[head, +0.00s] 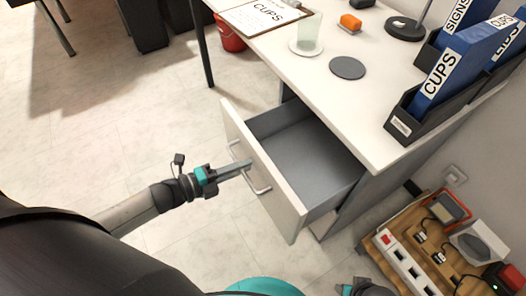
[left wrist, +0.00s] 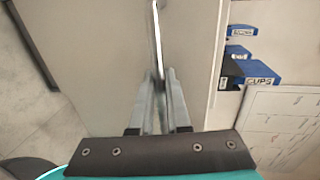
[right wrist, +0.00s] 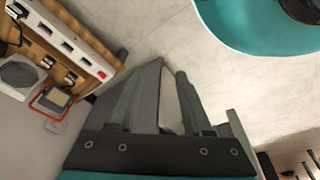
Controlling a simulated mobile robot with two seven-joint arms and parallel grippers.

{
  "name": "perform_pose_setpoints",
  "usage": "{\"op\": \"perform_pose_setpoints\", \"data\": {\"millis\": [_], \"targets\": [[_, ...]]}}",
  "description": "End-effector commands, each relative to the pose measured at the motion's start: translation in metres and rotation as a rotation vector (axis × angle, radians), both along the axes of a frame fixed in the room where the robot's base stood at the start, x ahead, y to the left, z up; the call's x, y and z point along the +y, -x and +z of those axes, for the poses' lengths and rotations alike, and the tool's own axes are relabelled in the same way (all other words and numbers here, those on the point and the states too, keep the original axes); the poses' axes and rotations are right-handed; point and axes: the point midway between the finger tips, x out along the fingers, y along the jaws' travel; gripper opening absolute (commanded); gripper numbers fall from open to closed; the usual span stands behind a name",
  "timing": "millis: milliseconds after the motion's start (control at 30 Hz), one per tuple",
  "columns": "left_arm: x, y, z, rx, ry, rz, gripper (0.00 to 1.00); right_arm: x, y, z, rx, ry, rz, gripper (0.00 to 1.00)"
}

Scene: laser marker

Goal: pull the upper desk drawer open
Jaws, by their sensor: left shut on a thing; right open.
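The upper desk drawer (head: 310,165) stands well out of the desk, and its grey inside looks empty. Its pale front (head: 283,205) carries a metal bar handle (head: 262,190). My left gripper (head: 247,164) is shut on the handle. In the left wrist view the handle (left wrist: 156,30) runs up from between the fingers (left wrist: 160,74), in front of the pale drawer front (left wrist: 190,40). My right gripper (right wrist: 167,72) is open and shows nothing held. Only a small part of it shows at the bottom edge of the head view (head: 362,287).
The white desktop (head: 370,110) holds a clipboard (head: 265,14), a glass (head: 309,35), a grey disc (head: 347,68) and blue binders (head: 440,80) in dark holders. A wooden board with a power strip (head: 405,258) and devices lies at lower right. The floor (head: 130,130) left of the drawer is clear.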

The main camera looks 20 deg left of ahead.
Motion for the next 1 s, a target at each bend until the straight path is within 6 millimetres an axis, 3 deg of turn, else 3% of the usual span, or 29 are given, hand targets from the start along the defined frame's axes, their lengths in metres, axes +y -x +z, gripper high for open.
{"op": "perform_pose_setpoints", "data": {"millis": [33, 200, 400, 600, 1000], "targets": [[0.01, 0.014, 0.0, 0.006, -0.002, 0.002, 0.0, -0.001, 0.002, -0.002, 0.006, 0.002, 0.001, 0.5], [0.038, 0.049, 0.0, 0.004, -0.001, 0.001, 0.0, -0.005, 0.005, -0.014, 0.004, 0.006, 0.002, 0.5], [0.059, 0.076, 0.0, 0.002, 0.001, 0.001, 0.0, -0.007, 0.007, -0.02, 0.003, 0.008, 0.002, 0.5], [0.068, 0.088, 0.0, -0.001, 0.001, -0.001, 0.0, -0.008, 0.009, -0.023, 0.003, 0.01, 0.003, 0.5], [0.07, 0.089, 0.0, -0.002, 0.0, 0.0, 0.0, -0.008, 0.009, -0.023, 0.003, 0.009, 0.002, 0.5]]}}
